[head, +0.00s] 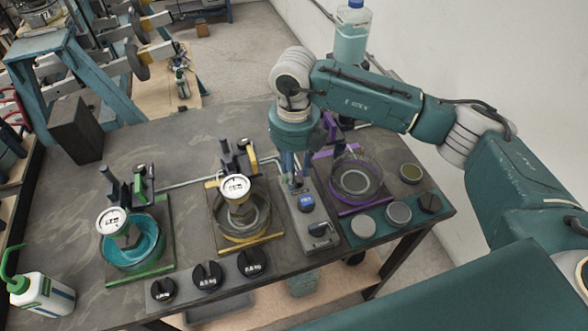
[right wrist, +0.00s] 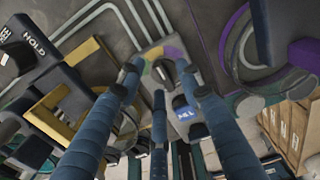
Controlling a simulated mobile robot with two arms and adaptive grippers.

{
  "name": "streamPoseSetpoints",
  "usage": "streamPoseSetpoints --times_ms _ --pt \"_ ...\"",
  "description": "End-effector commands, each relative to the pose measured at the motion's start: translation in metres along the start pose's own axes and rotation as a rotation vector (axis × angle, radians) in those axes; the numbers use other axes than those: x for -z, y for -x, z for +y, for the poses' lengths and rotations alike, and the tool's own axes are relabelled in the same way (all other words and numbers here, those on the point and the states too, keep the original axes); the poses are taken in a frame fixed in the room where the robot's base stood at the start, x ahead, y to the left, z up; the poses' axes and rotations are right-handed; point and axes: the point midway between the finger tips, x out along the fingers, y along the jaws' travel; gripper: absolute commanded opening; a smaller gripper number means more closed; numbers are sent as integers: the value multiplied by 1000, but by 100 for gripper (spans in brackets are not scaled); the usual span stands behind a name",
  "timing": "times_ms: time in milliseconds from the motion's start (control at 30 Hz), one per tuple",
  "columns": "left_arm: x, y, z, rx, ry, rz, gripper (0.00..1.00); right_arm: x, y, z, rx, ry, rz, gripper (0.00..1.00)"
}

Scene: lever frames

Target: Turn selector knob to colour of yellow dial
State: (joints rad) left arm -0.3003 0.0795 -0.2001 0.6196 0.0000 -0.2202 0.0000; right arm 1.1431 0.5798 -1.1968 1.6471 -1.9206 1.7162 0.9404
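The selector knob (right wrist: 163,70) is a small dark knob on a grey panel (head: 311,229), ringed by coloured sectors, including purple and yellow. Its exact pointing is hard to tell. In the head view my gripper mostly hides it. The yellow dial (head: 235,187) is a round white-faced gauge above a pot on the yellow-framed station, left of the panel; its reading is too small to tell. My right gripper (head: 294,180) points down over the panel's far end; its blue fingers (right wrist: 158,82) are spread around the knob, open. Contact cannot be told. My left gripper is not in view.
A green-framed station with a gauge (head: 113,221) stands left, a purple-framed one (head: 355,180) right. The panel has a blue display (head: 306,202) and a dark switch (head: 319,231). Several black knobs (head: 207,275) line the front edge. A white bottle (head: 42,294) stands at left.

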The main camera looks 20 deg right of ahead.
Motion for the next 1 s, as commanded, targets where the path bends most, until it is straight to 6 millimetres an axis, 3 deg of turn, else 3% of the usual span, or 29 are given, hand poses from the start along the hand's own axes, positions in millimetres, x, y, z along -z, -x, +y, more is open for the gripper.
streamPoseSetpoints --times_ms 267,700,1000 --pt "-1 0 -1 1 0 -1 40 0 11 0 0 1 0 35" --pt "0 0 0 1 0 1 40 0 98 0 0 0 -3 35" --pt "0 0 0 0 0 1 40 0 120 0 0 0 1 35"
